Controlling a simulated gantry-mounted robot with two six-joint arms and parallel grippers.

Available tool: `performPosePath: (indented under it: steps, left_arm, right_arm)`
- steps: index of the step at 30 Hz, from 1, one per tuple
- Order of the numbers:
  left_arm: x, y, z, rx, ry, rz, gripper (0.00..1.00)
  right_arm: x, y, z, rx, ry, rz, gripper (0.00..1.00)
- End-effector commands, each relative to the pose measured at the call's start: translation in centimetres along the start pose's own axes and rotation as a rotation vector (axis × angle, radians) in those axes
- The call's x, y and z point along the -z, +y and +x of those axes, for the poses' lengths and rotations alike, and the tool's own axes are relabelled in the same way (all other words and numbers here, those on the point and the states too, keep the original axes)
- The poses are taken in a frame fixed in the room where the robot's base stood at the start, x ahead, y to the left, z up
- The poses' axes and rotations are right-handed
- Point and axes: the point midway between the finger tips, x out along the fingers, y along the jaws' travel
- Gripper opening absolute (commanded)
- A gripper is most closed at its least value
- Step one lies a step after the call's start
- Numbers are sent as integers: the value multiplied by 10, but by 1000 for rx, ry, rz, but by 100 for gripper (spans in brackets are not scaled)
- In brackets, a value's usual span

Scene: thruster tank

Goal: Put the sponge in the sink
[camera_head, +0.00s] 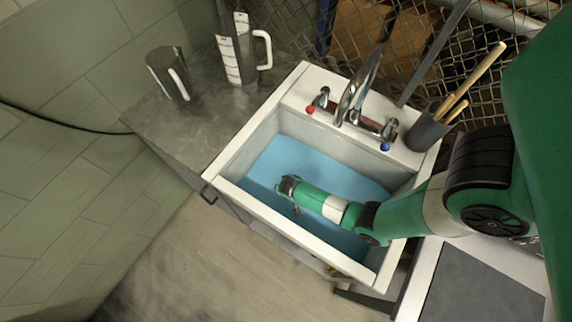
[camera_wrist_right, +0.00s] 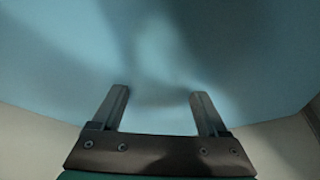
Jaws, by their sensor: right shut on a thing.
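The sink (camera_head: 243,148) is a white-rimmed basin with a flat blue surface (camera_head: 268,166) inside, in the middle of the head view. My right gripper (camera_head: 285,190) reaches down from the right into the sink, over the blue surface near its left part. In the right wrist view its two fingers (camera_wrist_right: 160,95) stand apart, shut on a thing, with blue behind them. The sponge has no clear outline in either view; what sits between the fingers blends with the blue. My left gripper is not in view.
A chrome faucet (camera_head: 357,90) with red and blue knobs stands at the sink's back rim. A dark pot (camera_head: 426,132) with wooden handles is to its right. A dark mug (camera_head: 164,73) and a measuring jug (camera_head: 236,50) stand on the left counter (camera_head: 190,125).

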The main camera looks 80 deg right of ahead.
Motion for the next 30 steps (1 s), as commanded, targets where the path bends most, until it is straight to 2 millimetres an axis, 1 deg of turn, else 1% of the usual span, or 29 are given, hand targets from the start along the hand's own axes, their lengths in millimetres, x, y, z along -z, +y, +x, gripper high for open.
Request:
performPosePath:
  steps: [4,5,6,8,9,15,18,20,23,27,30]
  left_arm:
    - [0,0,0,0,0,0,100]
    - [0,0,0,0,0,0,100]
    - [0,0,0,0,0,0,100]
    - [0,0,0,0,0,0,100]
    - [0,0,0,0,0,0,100]
    - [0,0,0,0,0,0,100]
    - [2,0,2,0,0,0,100]
    - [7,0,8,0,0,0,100]
    - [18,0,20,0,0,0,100]
    - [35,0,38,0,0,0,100]
    - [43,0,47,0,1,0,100]
  right_arm:
    - [-1,0,3,0,-1,0,24]
    - [-1,0,3,0,0,0,78]
    - [-1,0,2,0,0,0,85]
    - [-1,0,2,0,0,0,96]
    - [-1,0,2,0,0,0,100]
    - [-1,0,2,0,0,0,100]
    - [1,0,-4,1,0,0,100]
    - [2,0,-14,1,0,-1,100]
    - [3,0,-36,1,0,-2,100]
    - [4,0,-73,2,0,-2,100]
    - [3,0,-95,2,1,-3,100]
